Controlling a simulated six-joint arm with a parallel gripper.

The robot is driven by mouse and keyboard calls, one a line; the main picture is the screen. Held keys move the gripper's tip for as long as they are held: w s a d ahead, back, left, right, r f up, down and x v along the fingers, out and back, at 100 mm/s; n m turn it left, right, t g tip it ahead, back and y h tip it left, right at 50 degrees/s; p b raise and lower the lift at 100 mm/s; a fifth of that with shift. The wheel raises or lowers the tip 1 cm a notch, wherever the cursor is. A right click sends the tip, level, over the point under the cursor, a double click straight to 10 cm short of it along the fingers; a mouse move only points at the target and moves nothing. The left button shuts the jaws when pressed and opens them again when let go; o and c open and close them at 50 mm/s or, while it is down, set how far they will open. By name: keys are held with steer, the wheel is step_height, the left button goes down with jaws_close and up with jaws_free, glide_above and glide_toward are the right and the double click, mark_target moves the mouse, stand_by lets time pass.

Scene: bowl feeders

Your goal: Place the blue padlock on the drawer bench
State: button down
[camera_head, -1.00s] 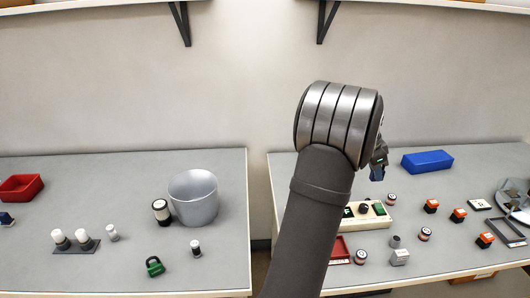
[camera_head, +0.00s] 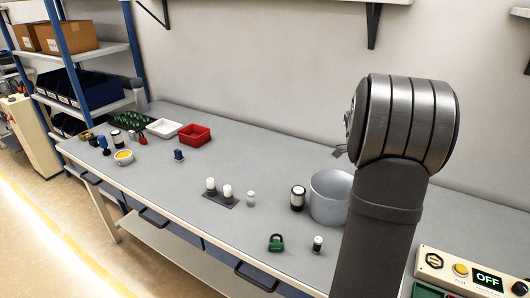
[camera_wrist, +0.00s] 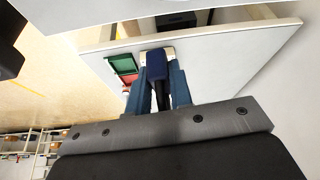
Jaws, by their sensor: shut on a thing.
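My gripper (camera_wrist: 161,95) is shut on a dark blue object, the blue padlock (camera_wrist: 157,66), held between its two blue fingers in the wrist view. Its shackle cannot be made out. In the head view my arm hides most of the gripper, and the padlock cannot be made out there. The drawer bench (camera_head: 270,190), a long grey-topped bench with dark handles along its front, runs from the back left to the middle right. My arm stands in front of its right end.
On the bench are a green padlock (camera_head: 276,243), a grey bucket (camera_head: 331,197), a black-and-white jar (camera_head: 297,198), white-capped posts (camera_head: 219,190), a small blue item (camera_head: 179,155), a red bin (camera_head: 194,135) and a white tray (camera_head: 164,128). Bare top lies between the posts and bins.

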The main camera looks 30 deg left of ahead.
steer(key=s+a, duration=0.6)
steer(key=a, duration=0.3)
steer(key=s+a, duration=0.7)
steer(key=a, duration=0.2)
steer(key=shift+n, duration=0.4)
steer(key=a+f, duration=0.7)
steer(key=s+a+f, duration=0.1)
steer(key=a+f, duration=0.3)
steer(key=shift+a+f, duration=0.1)
steer(key=shift+f, duration=0.15)
steer(key=shift+a+f, duration=0.2)
steer(key=shift+f, duration=1.9)
steer(key=shift+f, duration=0.1)
